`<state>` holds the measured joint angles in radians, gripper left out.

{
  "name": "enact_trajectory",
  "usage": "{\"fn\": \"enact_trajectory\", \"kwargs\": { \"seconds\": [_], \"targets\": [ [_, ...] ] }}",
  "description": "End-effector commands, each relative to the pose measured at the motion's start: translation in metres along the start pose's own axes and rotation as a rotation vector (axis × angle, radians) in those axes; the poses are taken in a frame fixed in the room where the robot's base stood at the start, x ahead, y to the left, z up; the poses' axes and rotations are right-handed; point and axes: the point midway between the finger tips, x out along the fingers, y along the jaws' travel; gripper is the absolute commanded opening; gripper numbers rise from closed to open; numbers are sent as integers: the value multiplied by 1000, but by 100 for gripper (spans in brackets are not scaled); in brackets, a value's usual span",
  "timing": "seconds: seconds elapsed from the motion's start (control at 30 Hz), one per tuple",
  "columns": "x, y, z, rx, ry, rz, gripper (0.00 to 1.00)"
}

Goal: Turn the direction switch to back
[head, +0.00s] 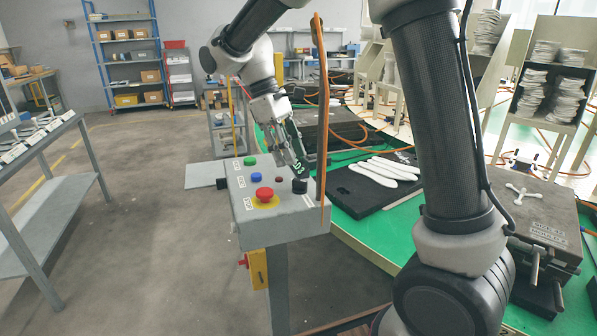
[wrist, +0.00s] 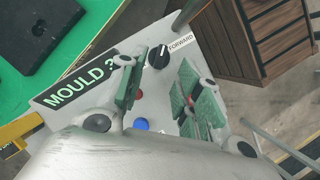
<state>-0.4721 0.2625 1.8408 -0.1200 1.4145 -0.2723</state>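The direction switch is a black round knob with a pale pointer line; it shows in the wrist view (wrist: 158,57) and in the head view (head: 299,186) at the right of the grey control box (head: 282,227). A white FORWARD label (wrist: 181,43) sits beside it in the wrist view. I cannot tell for sure which way the pointer is set. My gripper (head: 294,165) is over the box; in the wrist view its green-padded fingers (wrist: 162,70) are spread apart, with the knob beyond and between their tips. Nothing is held, and no contact with the knob shows.
The box also carries a red mushroom button (head: 264,194), a green button (head: 250,160), a blue button (head: 256,177) and a small red one (head: 278,179).

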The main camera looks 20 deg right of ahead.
Motion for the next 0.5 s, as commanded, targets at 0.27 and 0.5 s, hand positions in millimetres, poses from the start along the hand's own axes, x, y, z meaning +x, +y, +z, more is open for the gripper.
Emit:
{"fn": "enact_trajectory", "kwargs": {
  "seconds": [0.27,0.5],
  "targets": [
    [47,0,1,0,-3,-1,34],
    [65,0,0,0,-1,-1,34]
  ]
}}
